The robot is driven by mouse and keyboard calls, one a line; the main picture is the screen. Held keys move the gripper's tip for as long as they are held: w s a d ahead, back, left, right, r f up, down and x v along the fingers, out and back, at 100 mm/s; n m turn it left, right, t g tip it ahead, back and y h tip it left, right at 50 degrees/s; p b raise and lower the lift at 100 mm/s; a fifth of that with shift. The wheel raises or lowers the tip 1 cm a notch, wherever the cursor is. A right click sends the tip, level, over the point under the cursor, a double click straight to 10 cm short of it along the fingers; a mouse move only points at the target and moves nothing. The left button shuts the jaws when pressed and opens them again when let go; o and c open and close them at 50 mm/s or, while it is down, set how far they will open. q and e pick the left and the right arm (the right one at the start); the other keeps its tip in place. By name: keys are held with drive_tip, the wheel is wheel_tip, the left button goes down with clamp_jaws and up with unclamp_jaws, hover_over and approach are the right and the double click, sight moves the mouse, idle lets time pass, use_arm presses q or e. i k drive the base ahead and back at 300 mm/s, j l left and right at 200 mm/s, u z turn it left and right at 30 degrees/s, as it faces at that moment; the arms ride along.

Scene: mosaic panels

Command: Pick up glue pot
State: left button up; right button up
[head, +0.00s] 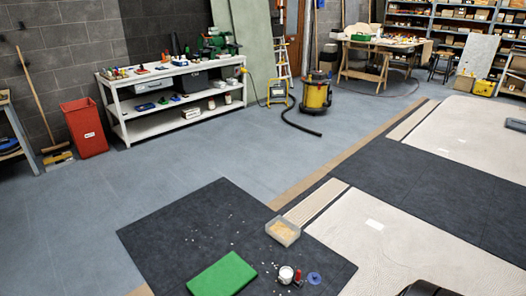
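A small white pot with a dark rim (286,274), which looks like the glue pot, stands on the dark floor mat (160,235) near the bottom centre of the head view. A small red item (298,273) is right beside it; I cannot tell whether they touch. A flat blue disc (314,278) lies just to the right. Neither gripper can be made out. A dark curved shape at the bottom right edge may be part of me.
A green board (222,274) lies left of the pot. A clear box with tan contents (283,232) is behind it. Small white chips are scattered on the mat. Pale textured panels (400,250) lie right. A white bench (160,130), red bin (84,127) and yellow vacuum (316,95) stand farther back.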

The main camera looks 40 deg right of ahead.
sight(286, 273)
drive_tip(key=z, duration=1.6)
drive_tip(key=i+l+u, duration=0.1)
drive_tip(key=i, duration=0.3)
